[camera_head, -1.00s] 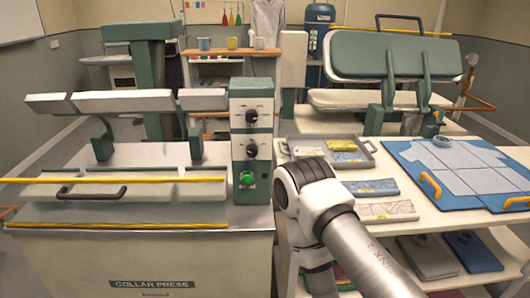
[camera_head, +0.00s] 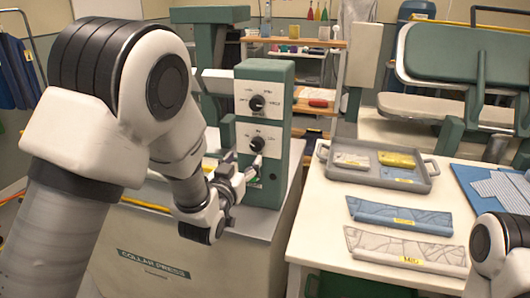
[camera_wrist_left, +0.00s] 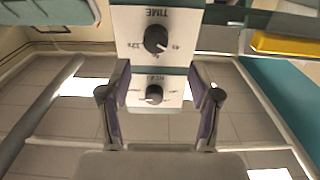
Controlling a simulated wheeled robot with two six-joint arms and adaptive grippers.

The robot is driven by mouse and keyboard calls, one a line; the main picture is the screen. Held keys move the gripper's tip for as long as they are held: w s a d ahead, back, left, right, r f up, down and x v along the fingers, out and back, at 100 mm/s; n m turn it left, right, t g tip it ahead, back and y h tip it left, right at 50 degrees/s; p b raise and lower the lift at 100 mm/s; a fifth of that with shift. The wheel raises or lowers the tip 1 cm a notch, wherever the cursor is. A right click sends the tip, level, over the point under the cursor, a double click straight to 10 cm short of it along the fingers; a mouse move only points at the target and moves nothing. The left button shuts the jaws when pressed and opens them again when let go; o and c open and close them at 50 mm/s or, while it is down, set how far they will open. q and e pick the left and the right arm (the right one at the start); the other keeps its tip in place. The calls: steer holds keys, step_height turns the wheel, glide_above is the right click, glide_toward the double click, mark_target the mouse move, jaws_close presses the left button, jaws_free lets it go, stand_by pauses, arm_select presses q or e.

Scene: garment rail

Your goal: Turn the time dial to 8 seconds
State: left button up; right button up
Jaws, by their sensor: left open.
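The time dial is a black round knob on a white plate of the green control box (camera_head: 280,100). In the left wrist view the dial (camera_wrist_left: 155,40) is upside down, and its pale mark seems to point towards the 4s side; small print is hard to read. In the head view it is the lower knob (camera_head: 257,144). The heat dial (camera_head: 257,103) is above it, and it also shows in the left wrist view (camera_wrist_left: 154,93). My left gripper (camera_head: 243,174) is open in front of the box, just below the time dial, apparently touching neither knob. My right gripper is out of view.
The collar press (camera_head: 150,265) is partly hidden behind my left arm. Part of my right arm shows at lower right.

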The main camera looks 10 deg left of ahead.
mark_target(256, 148)
arm_select(q)
steer(key=w+p, duration=0.1)
steer(key=w, duration=0.2)
steer(key=w+d, duration=0.1)
steer(key=w, duration=0.3)
steer(key=shift+d+f+p, duration=0.1)
steer(key=shift+d+p, duration=0.1)
steer(key=shift+p, duration=0.15)
steer(key=shift+w+a, duration=0.15)
steer(key=shift+a, duration=0.25)
steer(key=shift+d, duration=0.15)
steer(key=c, duration=1.1)
steer(key=shift+c, duration=0.2)
steer(key=shift+f, duration=0.1)
